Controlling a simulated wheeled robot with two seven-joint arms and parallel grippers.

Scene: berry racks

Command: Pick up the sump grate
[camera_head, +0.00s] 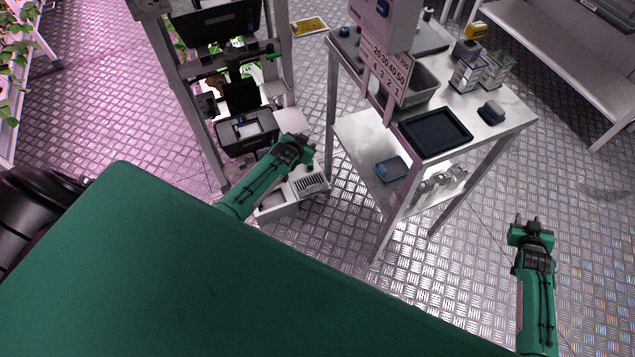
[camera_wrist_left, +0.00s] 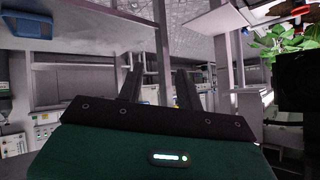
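A pale slotted panel, which looks like the sump grate (camera_head: 311,183), lies on top of a low whitish box (camera_head: 276,208) on the floor, between the tall rack and the steel table. My left gripper (camera_head: 300,143) is above and behind the grate in the head view, apart from it as far as I can tell. In the left wrist view its two dark fingers (camera_wrist_left: 157,86) stand apart with nothing between them, and I cannot make out the grate there. My right gripper (camera_head: 528,220) is open and empty at the right, over bare floor.
The steel table (camera_head: 513,118) stands close to the right of the grate, with a black tray (camera_head: 435,132) on top and a blue tray (camera_head: 392,168) on its lower shelf. A tall rack (camera_head: 196,120) stands at the left. A bench (camera_head: 560,50) is at the far right.

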